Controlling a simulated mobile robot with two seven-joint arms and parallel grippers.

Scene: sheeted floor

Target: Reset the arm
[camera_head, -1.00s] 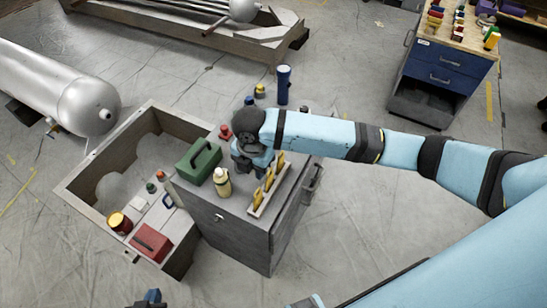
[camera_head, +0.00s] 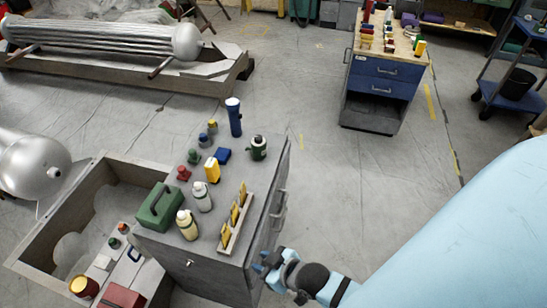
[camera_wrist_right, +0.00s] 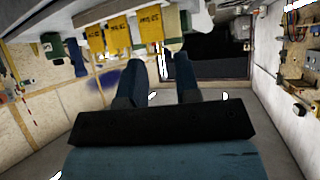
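My right arm comes in from the lower right in the head view. Its gripper (camera_head: 262,264) is beside the right side of the grey cabinet (camera_head: 215,252), low and near its front corner. In the right wrist view the two blue fingers (camera_wrist_right: 157,72) stand apart with nothing between them, so the gripper is open and empty. The rack with yellow tags (camera_head: 233,215) stands on the cabinet top; the yellow tags (camera_wrist_right: 120,35) also show near the top of the right wrist view. My left gripper is not in view.
The cabinet top holds a green toolbox (camera_head: 160,206), pale bottles (camera_head: 187,224), a yellow bottle (camera_head: 212,168) and a blue flashlight (camera_head: 234,116). A wooden crate (camera_head: 40,220) adjoins on the left. A blue drawer bench (camera_head: 385,80) stands behind. Open floor lies right of the cabinet.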

